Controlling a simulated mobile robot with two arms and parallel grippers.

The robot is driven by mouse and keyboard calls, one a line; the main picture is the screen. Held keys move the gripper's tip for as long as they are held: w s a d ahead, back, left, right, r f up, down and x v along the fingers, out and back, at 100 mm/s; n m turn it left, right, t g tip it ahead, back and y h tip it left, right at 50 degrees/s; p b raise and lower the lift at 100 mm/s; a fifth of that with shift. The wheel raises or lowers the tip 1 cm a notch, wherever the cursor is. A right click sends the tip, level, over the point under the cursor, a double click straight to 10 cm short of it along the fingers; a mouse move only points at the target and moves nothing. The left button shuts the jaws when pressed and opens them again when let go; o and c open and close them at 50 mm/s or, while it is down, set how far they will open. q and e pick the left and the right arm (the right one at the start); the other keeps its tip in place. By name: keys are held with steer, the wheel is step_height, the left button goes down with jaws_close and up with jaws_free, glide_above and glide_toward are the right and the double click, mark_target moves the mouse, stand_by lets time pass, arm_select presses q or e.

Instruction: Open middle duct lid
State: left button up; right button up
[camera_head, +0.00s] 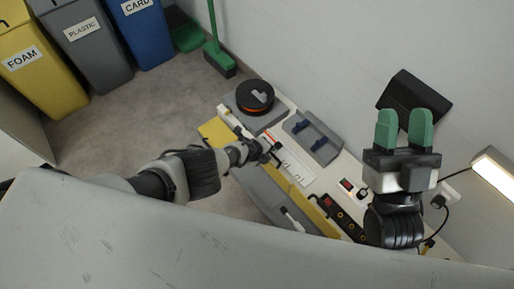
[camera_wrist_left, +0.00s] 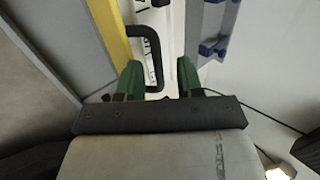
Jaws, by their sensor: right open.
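A long white strip, which may be the duct, lies along the bench; its pale section (camera_head: 295,167) shows beyond my left gripper in the head view. In the left wrist view a white strip (camera_wrist_left: 168,28) with dark marks runs away between the fingers. I cannot tell which part is the middle lid. My left gripper (camera_wrist_left: 158,80) has its green fingers apart, with a black bent handle (camera_wrist_left: 157,50) showing between them; contact is unclear. In the head view the left gripper is small and partly hidden over the bench. My right gripper (camera_head: 403,128) is open and empty, fingers pointing up.
A grey tray with blue parts (camera_head: 313,136), an orange-and-black spool (camera_head: 255,97) and a black power strip (camera_head: 338,213) are on the bench. A yellow edge (camera_wrist_left: 108,25) runs beside the strip. Bins (camera_head: 87,50) and a green broom (camera_head: 219,62) stand on open floor.

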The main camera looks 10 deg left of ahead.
step_height(320, 180, down, 12)
steer(key=w+d+g+h+p, duration=0.2)
steer(key=g+h+p, duration=0.25)
steer(key=g, duration=0.75)
arm_select(q)
steer(key=p+v, duration=0.4)
steer(key=v, duration=0.3)
steer(key=shift+s+r, duration=0.2)
steer(key=shift+s, duration=0.05)
arm_select(e)
steer(key=s+d+f+g+h, duration=0.1)
steer(key=s+d+f+g, duration=0.1)
steer(key=s+g, duration=0.3)
steer(key=s+d+f+m+g+h, duration=0.1)
steer(key=s+d+f+g, duration=0.1)
steer(key=s+f+g, duration=0.2)
steer(key=s+g, duration=0.1)
steer(key=s, duration=0.2)
steer(key=shift+d+f, duration=0.15)
steer(key=shift+f, duration=0.1)
steer(key=shift+w, duration=0.1)
